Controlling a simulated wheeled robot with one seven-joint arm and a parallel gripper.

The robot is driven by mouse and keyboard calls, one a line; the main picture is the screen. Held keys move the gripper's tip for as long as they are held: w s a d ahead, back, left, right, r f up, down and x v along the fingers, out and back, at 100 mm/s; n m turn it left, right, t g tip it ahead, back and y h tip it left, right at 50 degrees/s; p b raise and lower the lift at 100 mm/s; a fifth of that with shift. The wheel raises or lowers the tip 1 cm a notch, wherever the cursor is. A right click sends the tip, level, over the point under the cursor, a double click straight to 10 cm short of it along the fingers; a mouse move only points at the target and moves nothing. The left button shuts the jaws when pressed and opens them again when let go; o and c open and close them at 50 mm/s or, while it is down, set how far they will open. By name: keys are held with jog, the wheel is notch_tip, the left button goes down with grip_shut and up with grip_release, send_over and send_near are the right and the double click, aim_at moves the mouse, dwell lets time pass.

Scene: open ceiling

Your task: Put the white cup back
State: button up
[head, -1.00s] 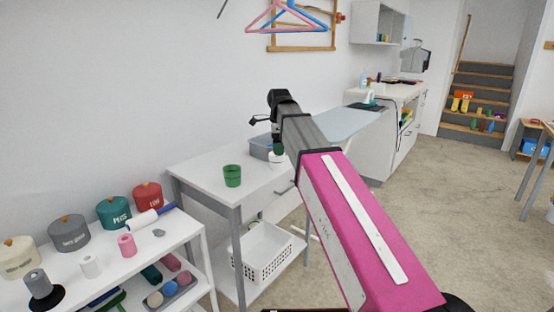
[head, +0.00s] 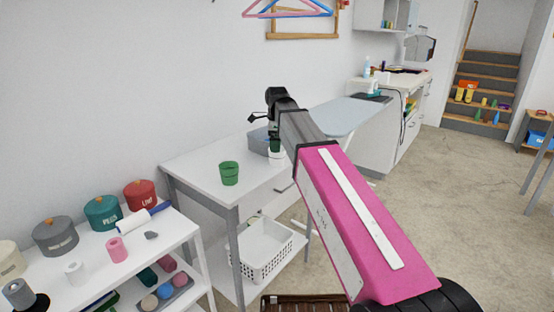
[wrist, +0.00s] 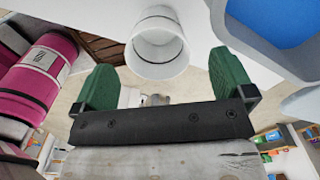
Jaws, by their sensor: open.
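The white cup (wrist: 157,45) shows large in the wrist view, just beyond and between the green fingertips of my gripper (wrist: 165,70). The gripper is open, with a finger on each side and no visible grip on the cup. In the head view the white cup (head: 276,153) shows small at the back of the white table (head: 195,178), partly hidden by my gripper (head: 275,132) and arm. I cannot tell whether the fingers touch it.
A green cup (head: 229,173) stands on the same table, left of the white cup. A grey-blue bin (head: 258,141) is close beside the white cup; its blue inside (wrist: 285,20) shows in the wrist view. A white basket (head: 262,250) sits on the lower shelf.

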aim_at(277, 157)
notch_tip(277, 157, down, 5)
jog(key=shift+s+d, duration=0.1)
jog(key=shift+s, duration=0.05)
jog(key=c, duration=1)
jog(key=shift+r, duration=0.1)
